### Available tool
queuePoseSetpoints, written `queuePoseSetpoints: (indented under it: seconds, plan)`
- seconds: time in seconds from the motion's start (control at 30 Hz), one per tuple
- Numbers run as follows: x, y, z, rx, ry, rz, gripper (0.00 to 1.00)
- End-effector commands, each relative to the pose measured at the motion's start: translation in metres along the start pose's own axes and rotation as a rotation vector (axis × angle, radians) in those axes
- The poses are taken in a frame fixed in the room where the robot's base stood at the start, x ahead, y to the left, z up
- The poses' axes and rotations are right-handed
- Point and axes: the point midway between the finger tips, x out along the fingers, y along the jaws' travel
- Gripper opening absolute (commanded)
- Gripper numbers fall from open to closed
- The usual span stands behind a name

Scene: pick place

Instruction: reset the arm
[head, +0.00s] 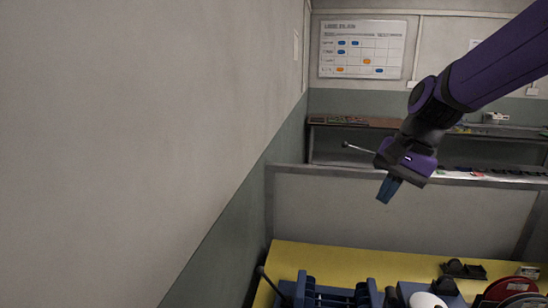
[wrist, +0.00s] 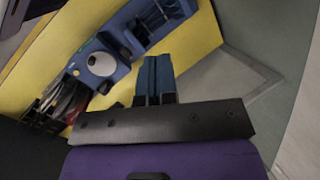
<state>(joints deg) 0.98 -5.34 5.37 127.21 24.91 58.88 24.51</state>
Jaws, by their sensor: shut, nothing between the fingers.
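My gripper (head: 389,190) hangs from my purple and black arm at the right of the head view, in the air above the yellow table (head: 330,258). Its blue fingers are shut together with nothing between them. In the wrist view the gripper (wrist: 154,62) points down toward the table's edge, and its fingers are clear of everything there.
A blue fixture (head: 335,294) stands on the table, with a white round part (head: 426,300) beside it. A red reel (head: 510,288) and a small black holder (head: 463,269) are at the right. A grey partition (head: 400,205) stands behind; a wall is at left.

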Motion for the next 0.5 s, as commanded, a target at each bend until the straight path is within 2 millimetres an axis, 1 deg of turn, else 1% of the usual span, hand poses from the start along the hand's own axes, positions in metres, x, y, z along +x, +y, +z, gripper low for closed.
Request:
queuePoseSetpoints:
  seconds: [0.03, 0.2, 0.5]
  plan:
    - [-0.01, 0.009, 0.009, -0.044, 0.041, 0.004, 0.0]
    - [-0.035, 0.042, 0.034, -0.194, 0.167, 0.036, 0.0]
    - [-0.066, 0.102, 0.076, -0.447, 0.38, 0.117, 0.0]
